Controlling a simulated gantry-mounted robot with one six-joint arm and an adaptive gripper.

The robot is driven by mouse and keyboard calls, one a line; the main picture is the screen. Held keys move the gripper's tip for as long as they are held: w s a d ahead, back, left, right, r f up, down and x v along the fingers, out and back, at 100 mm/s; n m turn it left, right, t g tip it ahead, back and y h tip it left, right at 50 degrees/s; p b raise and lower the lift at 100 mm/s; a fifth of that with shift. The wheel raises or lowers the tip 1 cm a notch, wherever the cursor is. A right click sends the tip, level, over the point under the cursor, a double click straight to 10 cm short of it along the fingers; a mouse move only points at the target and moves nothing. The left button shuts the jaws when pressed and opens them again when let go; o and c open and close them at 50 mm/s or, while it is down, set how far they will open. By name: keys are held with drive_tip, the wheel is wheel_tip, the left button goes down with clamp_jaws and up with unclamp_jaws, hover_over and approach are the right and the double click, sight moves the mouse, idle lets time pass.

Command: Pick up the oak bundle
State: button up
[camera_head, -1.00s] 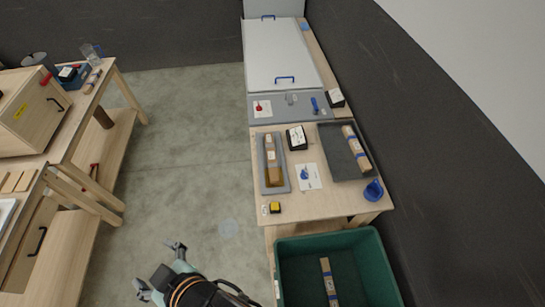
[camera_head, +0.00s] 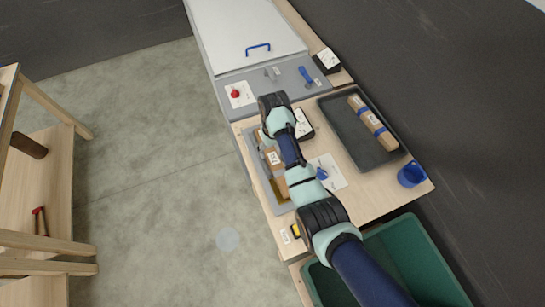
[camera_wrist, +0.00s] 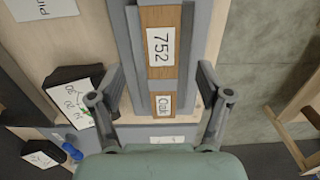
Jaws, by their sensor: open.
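The oak bundle (camera_wrist: 158,82) is a long wooden bundle with white labels reading "752" and "Oak". It lies in a narrow grey tray (camera_wrist: 125,40). In the head view the bundle (camera_head: 273,158) is partly covered by my arm. In the wrist view my gripper (camera_wrist: 161,72) is open and empty, with one finger on each side of the bundle's "Oak" end. The fingers appear apart from the bundle; their height above it is hard to tell. My gripper is hidden beneath my arm in the head view.
Another wrapped bundle (camera_head: 371,122) lies in a dark tray (camera_head: 345,125) to the right. A black box with a label (camera_wrist: 72,97) stands beside the narrow tray. A blue cup (camera_head: 411,174) is near the table's right edge. A green bin (camera_head: 415,250) stands below.

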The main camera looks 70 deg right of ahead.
sight(274, 158)
drive_tip(key=f, duration=0.5)
drive_tip(key=shift+s+a+f+b, duration=0.25)
drive_tip(key=shift+a+b, duration=0.1)
drive_tip(key=shift+b, duration=0.05)
drive_tip(key=shift+w+f, duration=0.1)
drive_tip(key=shift+f, duration=0.3)
clamp_jaws()
drive_tip(key=shift+r, duration=0.1)
wheel_tip(274, 158, up, 20)
drive_tip(key=p, duration=0.8)
